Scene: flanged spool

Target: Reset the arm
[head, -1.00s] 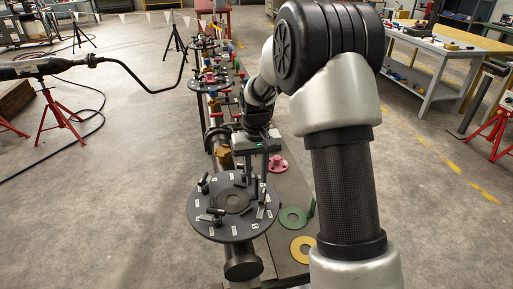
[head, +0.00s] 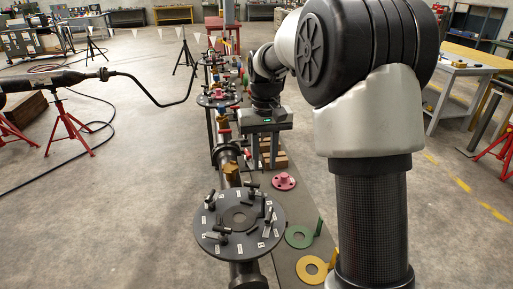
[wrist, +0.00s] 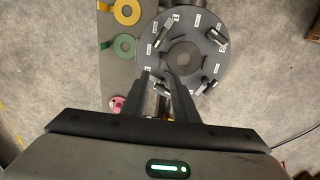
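My gripper (head: 265,160) is raised beyond the near flange, fingers pointing down, with a gap between them and nothing held. In the wrist view the two fingers (wrist: 160,75) show apart, with the flange beyond their tips. The near dark round flange (head: 213,222) lies face up on the pipe, with white labels and several black swing bolts around its centre hole. It also shows in the wrist view (wrist: 208,78).
A pink flanged piece (head: 284,182), a green ring with a tab (head: 288,236) and a yellow ring (head: 301,273) lie on the bench right of the flange. A farther flange (head: 205,100) stands on the pipe line.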

